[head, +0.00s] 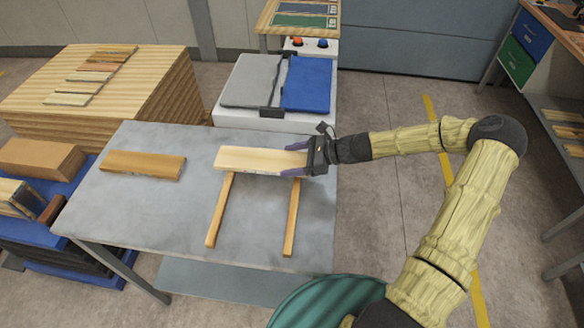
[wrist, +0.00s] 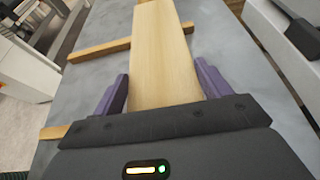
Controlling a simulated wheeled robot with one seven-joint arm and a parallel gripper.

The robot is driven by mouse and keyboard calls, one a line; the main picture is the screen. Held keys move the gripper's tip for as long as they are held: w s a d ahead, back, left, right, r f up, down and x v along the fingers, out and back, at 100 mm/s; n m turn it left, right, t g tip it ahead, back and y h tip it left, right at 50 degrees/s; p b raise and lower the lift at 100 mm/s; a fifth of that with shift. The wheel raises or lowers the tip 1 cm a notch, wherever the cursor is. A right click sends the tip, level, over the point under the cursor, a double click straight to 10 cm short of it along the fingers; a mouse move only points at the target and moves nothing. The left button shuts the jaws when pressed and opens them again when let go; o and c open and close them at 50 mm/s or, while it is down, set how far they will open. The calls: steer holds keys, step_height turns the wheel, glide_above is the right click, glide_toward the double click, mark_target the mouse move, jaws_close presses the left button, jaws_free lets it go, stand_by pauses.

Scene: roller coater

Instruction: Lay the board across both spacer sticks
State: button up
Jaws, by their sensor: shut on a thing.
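A pale wooden board (head: 258,159) lies crosswise over the far part of the two spacer sticks in the head view. Whether it touches them or is held just above is hard to tell. The left stick (head: 220,210) and right stick (head: 291,218) run toward the table's front edge, roughly parallel and apart. My gripper (head: 300,158) is shut on the board's right end. In the wrist view the board (wrist: 162,50) extends away between my two purple fingers (wrist: 160,85). One stick (wrist: 98,49) passes beneath it; another shows at lower left (wrist: 54,131).
A darker board (head: 143,165) lies on the grey table (head: 130,220) at left. Behind the table stands a white machine (head: 265,120) with grey and blue panels. A wood stack (head: 150,95) with several small strips is at back left. The table's front left is clear.

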steer(key=shift+f+p, duration=0.3)
steer(key=shift+f, duration=1.7)
steer(key=o, duration=1.2)
steer(key=shift+d, duration=0.1)
steer(key=b+v, duration=0.2)
steer(key=v, duration=1)
steer(key=shift+r+b, duration=0.15)
steer(key=shift+b, duration=0.15)
